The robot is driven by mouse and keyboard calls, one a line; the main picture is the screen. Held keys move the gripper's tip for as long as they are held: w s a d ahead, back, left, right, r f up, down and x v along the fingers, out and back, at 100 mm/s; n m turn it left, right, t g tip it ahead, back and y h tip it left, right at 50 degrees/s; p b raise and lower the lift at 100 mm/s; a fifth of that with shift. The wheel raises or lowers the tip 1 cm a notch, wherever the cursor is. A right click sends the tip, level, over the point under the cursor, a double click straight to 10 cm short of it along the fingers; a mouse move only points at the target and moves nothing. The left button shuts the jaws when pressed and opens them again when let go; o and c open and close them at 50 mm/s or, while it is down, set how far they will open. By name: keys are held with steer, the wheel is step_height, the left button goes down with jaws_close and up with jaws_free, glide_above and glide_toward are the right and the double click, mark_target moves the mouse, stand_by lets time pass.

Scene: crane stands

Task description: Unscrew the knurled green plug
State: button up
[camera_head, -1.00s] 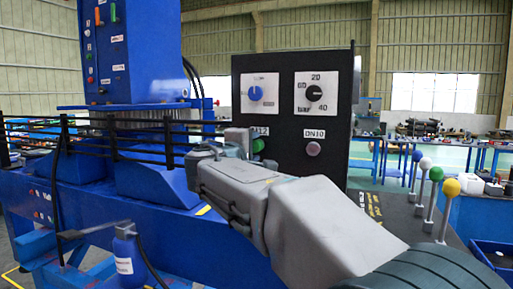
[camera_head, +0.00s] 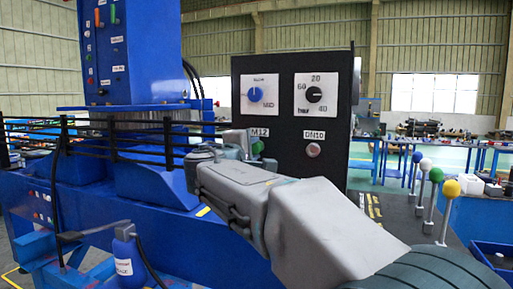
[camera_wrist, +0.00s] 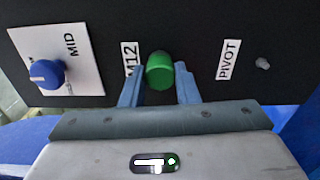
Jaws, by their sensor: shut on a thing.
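The green plug (camera_wrist: 160,71) is a short green cylinder standing out of the black panel (camera_wrist: 200,30), beside a label reading M12. In the wrist view my gripper (camera_wrist: 159,77) has one blue-grey finger on each side of the plug and is shut on it. In the head view only part of the green plug (camera_head: 257,147) shows, beyond my gripper (camera_head: 240,142). Any knurling is too small to make out, and the plug's seat in the panel is hidden.
The panel also bears a blue dial (camera_wrist: 47,73), a black dial (camera_head: 314,94) and a pinkish plug (camera_head: 313,150) under the label DN10. A small grey pin (camera_wrist: 263,64) sits by the PIVOT label. Levers with coloured balls (camera_head: 452,188) stand at the right.

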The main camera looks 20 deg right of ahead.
steer(key=shift+n+p, duration=1.05)
steer(key=shift+n, duration=1.15)
steer(key=shift+r+n+p, duration=0.2)
steer(key=shift+n+p, duration=1)
steer(key=shift+f+n+p, duration=0.1)
steer(key=shift+n+p, duration=0.55)
steer(key=shift+n, duration=0.45)
steer(key=shift+f+n, duration=0.2)
steer(key=shift+n, duration=0.1)
